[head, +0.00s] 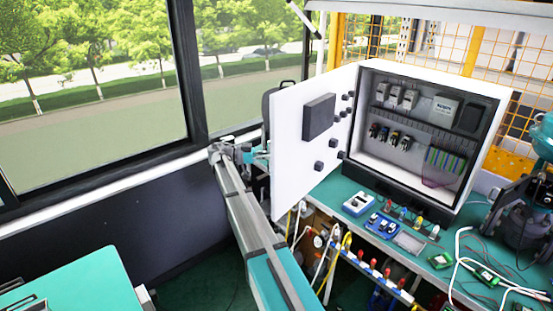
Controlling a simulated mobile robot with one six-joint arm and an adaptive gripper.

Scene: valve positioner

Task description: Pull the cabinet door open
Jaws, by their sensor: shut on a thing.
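The cabinet door (308,135) is white and stands swung wide open to the left of the cabinet (480,92). Its inner face shows, with a dark box and several black knobs on it. The open cabinet shows rows of breakers and modules inside. My arm reaches up from the bottom middle and bends at the far left of the door. My gripper (262,157) is at the door's free left edge, shut on the door. The fingertips and the door's outer face are mostly hidden, so I cannot tell whether it grips a handle or the edge.
The cabinet stands on a green workbench (405,240) with small devices, boards and cables. A shelf below holds tools and cables. A dark chair or bag (270,98) is behind the door. A wall with windows (95,70) is at left.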

